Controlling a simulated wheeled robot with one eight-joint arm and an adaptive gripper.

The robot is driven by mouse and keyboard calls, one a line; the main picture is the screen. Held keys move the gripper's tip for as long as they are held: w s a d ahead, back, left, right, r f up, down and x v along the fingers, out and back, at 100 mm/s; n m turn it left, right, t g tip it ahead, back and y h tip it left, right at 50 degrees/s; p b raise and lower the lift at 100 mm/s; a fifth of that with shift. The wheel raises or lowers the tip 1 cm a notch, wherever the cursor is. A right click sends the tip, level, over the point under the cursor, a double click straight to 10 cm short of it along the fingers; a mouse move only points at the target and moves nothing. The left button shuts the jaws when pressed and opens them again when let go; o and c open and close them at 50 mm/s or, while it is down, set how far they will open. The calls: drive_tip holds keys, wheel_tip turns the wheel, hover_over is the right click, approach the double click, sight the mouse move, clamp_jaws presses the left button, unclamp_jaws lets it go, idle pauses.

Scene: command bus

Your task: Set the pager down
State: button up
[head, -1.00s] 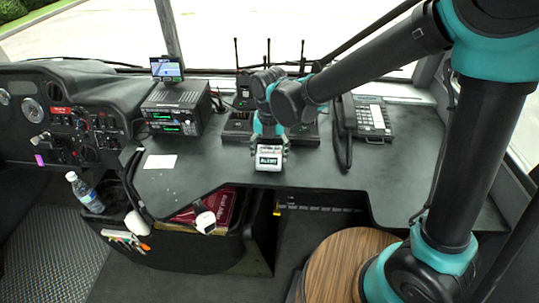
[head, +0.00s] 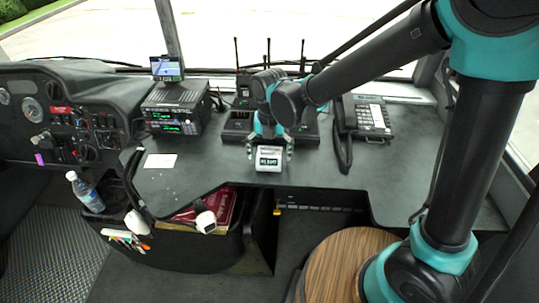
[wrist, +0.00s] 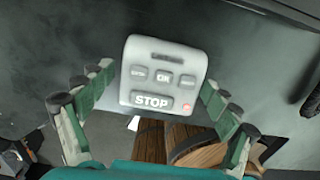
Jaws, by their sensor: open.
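The pager (head: 269,158) is a small pale grey-white device at the front edge of the dark desk (head: 225,170), in the middle of the head view. In the wrist view the pager (wrist: 163,75) faces the camera, with several buttons, OK and STOP among them, and a small red mark. My gripper (head: 270,143) is open, just behind the pager in the head view. In the wrist view its fingers stand apart on the pager's left and right, with gaps visible. The pager's underside is hidden, so its contact with the desk cannot be seen directly.
A desk phone (head: 370,117) stands right of my gripper, and stacked radios (head: 177,108) stand left. Handheld radios in chargers (head: 238,127) are behind. A white card (head: 160,161) lies on the desk. A round wooden seat (head: 335,265) is below. Desk surface either side of the pager is clear.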

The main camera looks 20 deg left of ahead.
sight(406, 193)
wheel_tip(406, 193, up, 12)
idle(0.5)
